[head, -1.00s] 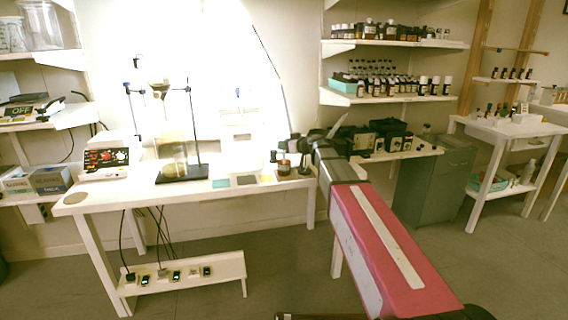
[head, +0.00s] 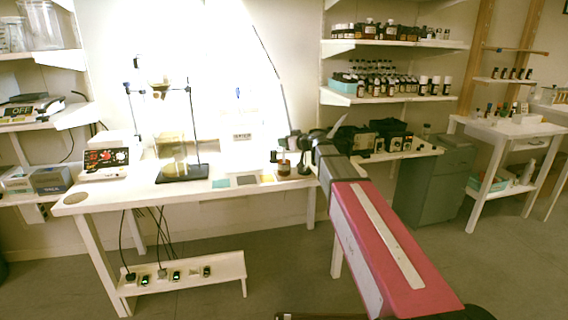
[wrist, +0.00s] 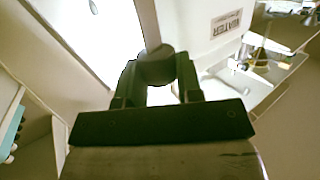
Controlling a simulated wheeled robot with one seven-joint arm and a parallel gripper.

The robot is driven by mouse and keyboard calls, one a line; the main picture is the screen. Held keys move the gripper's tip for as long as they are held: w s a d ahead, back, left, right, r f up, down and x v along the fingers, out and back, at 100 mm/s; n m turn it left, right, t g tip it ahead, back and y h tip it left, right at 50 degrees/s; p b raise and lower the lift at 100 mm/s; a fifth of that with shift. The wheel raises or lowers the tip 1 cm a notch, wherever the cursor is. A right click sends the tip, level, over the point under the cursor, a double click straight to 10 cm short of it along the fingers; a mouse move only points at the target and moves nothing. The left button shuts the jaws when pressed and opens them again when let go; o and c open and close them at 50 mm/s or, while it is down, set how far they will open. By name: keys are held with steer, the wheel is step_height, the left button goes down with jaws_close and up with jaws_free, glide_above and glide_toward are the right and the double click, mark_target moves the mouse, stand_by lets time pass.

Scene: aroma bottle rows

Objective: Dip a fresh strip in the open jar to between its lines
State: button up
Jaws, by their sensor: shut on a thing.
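My gripper (wrist: 155,92) shows in the wrist view with its two dark fingers closed around a dark grey, round-ended piece (wrist: 154,66). I cannot make out a paper strip or its lines on this piece. In the head view my gripper (head: 291,141) is small, at the end of the arm above the right part of the white table. A small brown jar (head: 284,168) stands below it on the table. The gripper appears above the jar, but the distance is unclear. Whether the jar is open is too small to tell.
A white container with a WATER label (wrist: 227,23) is close to the gripper; its label also shows in the head view (head: 242,136). A glass apparatus on a black base (head: 182,173) stands left. Coloured flat pads (head: 247,180) lie near the front edge. Bottle shelves (head: 385,98) are right.

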steer(key=shift+r, duration=2.25)
steer(key=shift+d, duration=0.1)
